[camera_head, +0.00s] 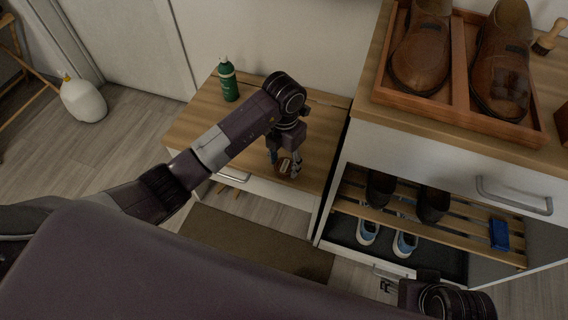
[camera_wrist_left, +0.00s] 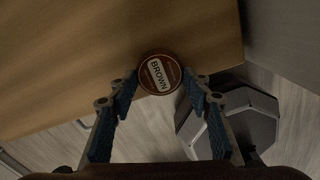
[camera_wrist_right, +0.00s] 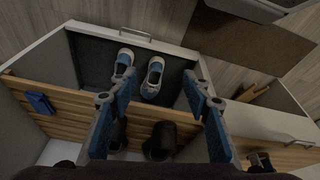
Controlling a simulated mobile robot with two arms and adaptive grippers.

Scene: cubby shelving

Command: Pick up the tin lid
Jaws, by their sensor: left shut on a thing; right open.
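The tin lid (camera_wrist_left: 160,74) is round and brown with a pale label reading "BROWN". In the head view the lid (camera_head: 284,167) is near the front edge of the low wooden cabinet top (camera_head: 190,125). My left gripper (camera_wrist_left: 160,83) is shut on the lid, one fingertip at each side. I cannot tell whether the lid is clear of the surface, and any tin beneath it is hidden. My right gripper (camera_wrist_right: 158,88) is open and empty, above the shoe rack, far from the lid.
A green bottle (camera_head: 229,80) stands at the back of the low cabinet. At right, a taller cabinet carries brown shoes (camera_head: 422,48) in a wooden tray (camera_head: 458,75). Below are a slatted rack, blue sneakers (camera_head: 404,243) and a blue box (camera_head: 499,234). A white jug (camera_head: 83,101) stands on the floor.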

